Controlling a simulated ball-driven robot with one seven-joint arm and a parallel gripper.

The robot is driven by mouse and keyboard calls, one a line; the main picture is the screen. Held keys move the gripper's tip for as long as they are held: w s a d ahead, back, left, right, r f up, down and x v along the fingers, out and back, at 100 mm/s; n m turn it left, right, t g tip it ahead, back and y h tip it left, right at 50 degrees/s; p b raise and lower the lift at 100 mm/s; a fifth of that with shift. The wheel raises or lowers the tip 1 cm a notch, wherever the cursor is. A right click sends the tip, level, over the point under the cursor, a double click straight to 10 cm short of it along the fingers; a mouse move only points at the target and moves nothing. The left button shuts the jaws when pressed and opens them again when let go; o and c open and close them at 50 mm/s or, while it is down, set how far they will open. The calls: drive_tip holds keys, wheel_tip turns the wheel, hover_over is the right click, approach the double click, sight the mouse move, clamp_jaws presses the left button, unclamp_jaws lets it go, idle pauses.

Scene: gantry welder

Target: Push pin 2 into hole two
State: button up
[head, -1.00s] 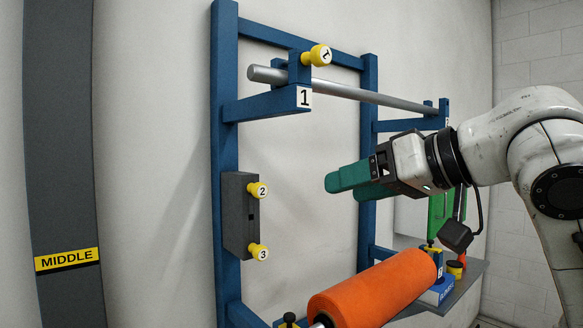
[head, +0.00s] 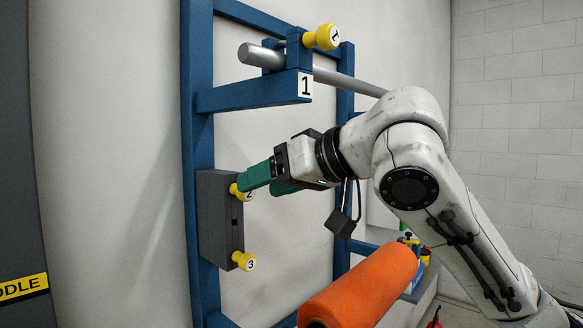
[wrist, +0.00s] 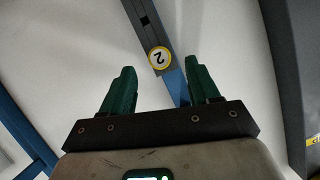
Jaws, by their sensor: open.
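Pin 2 (head: 236,193) is a yellow knob with a white numbered face, in the upper part of a dark grey block (head: 212,218) on the blue frame. My gripper's green finger partly covers it in the head view. In the wrist view pin 2 (wrist: 159,60) shows face-on, ahead of the fingertips and between their lines. My gripper (head: 268,177) is open, its two green fingers (wrist: 160,82) spread with nothing between them. I cannot tell whether a finger touches the pin. No label for hole two shows.
Pin 3 (head: 243,261) sits below in the same block. Pin 1 (head: 323,38) is above at the bracket marked 1 (head: 304,88), beside a grey bar (head: 340,82). An orange roll (head: 365,290) lies below my arm. A pale wall stands behind the frame.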

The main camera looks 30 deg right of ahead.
sight(248, 196)
drive_tip(key=shift+p+x, duration=0.3)
drive_tip(key=shift+x, duration=1.6)
clamp_jaws()
